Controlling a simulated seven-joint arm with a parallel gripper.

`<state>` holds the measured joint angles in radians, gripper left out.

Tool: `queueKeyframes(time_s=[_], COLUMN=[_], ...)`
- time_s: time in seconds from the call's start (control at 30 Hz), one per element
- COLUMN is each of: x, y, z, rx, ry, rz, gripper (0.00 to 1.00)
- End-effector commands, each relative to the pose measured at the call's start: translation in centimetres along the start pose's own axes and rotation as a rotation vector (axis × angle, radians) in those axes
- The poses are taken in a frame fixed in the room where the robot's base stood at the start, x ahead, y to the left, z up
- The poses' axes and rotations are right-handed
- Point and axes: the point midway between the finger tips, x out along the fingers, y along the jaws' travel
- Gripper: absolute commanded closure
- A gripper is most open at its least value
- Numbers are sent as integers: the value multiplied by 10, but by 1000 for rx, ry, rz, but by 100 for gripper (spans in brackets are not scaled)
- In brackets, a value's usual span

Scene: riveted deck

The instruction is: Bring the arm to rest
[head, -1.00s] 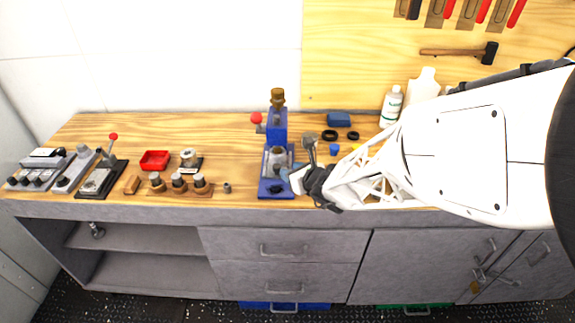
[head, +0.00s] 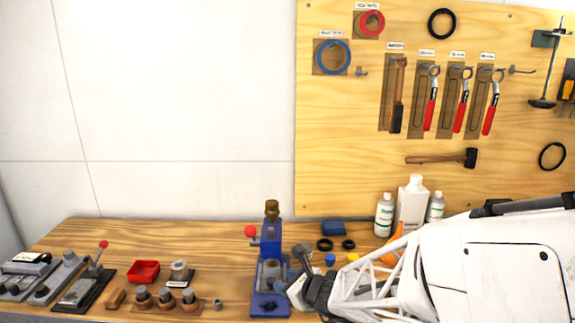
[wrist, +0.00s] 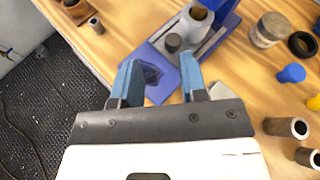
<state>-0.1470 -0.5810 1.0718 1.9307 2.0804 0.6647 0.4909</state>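My gripper (wrist: 157,84) shows in the wrist view with its two blue fingers spread apart and nothing between them. It hovers over the front of the blue press (wrist: 165,55), whose base lies below and beyond the fingertips. In the head view my gripper (head: 295,271) is at the right side of the blue press (head: 270,262), partly seen from behind my white arm. Whether the fingers touch the press cannot be told.
Wooden workbench (head: 215,240) holds a red tray (head: 143,271), knobbed parts on a wooden block (head: 165,302), and bottles (head: 384,215) at the back right near my arm. A tool board (head: 340,120) hangs behind.

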Motion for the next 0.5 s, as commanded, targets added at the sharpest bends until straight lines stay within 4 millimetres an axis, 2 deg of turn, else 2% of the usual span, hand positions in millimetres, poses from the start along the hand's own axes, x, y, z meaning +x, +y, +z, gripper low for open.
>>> queueKeyframes(time_s=[0.2,0.5], x=[-39,-99], y=[15,39], z=[35,63], rx=[-288,-701], ry=[9,46], rz=[117,289], gripper=[60,60])
